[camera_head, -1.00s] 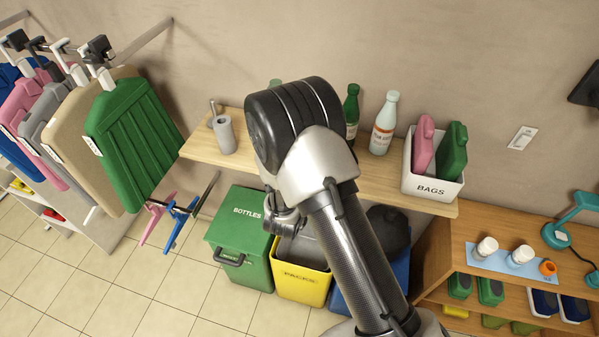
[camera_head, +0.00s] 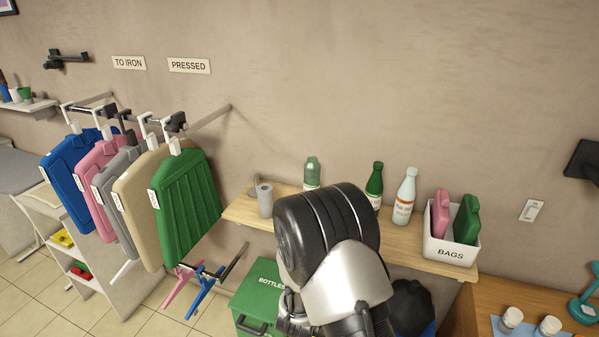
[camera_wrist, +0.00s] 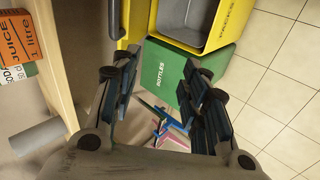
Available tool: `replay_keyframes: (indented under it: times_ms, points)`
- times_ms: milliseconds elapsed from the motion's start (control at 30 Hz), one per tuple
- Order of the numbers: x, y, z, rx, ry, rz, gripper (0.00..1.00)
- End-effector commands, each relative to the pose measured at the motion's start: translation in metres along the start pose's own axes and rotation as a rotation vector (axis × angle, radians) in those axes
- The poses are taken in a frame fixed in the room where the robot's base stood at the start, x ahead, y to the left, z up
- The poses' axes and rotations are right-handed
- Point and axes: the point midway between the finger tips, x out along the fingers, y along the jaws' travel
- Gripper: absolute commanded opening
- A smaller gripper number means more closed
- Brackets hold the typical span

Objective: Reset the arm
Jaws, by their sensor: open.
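My arm shows in the head view as a dark, ribbed joint with a silver link, in front of the wooden shelf. My gripper (camera_wrist: 160,105) shows in the wrist view with its two dark fingers spread apart. It is open, with nothing between the fingers. Beyond the fingers are the green BOTTLES bin (camera_wrist: 185,68) and pink and blue hangers (camera_wrist: 170,130).
The wooden shelf (camera_head: 240,212) holds bottles and a white BAGS box (camera_head: 450,249). Garments (camera_head: 185,205) hang on rails at left, with hangers (camera_head: 200,285) below. The green bin (camera_head: 262,290) stands on the floor. A wooden unit (camera_head: 480,300) is at right. The floor at lower left is clear.

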Motion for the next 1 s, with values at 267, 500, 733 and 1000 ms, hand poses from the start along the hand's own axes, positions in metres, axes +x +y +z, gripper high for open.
replay_keyframes:
  times_ms: [267,500,733,1000]
  points:
    - [-0.037,0.032,-0.017,0.194,0.097,-0.073,0.41]
    - [-0.103,0.064,-0.02,0.419,0.19,-0.179,0.41]
    - [-0.19,0.074,0.012,0.647,0.211,-0.3,0.41]
    - [-0.278,0.043,0.087,0.897,0.1,-0.367,0.41]
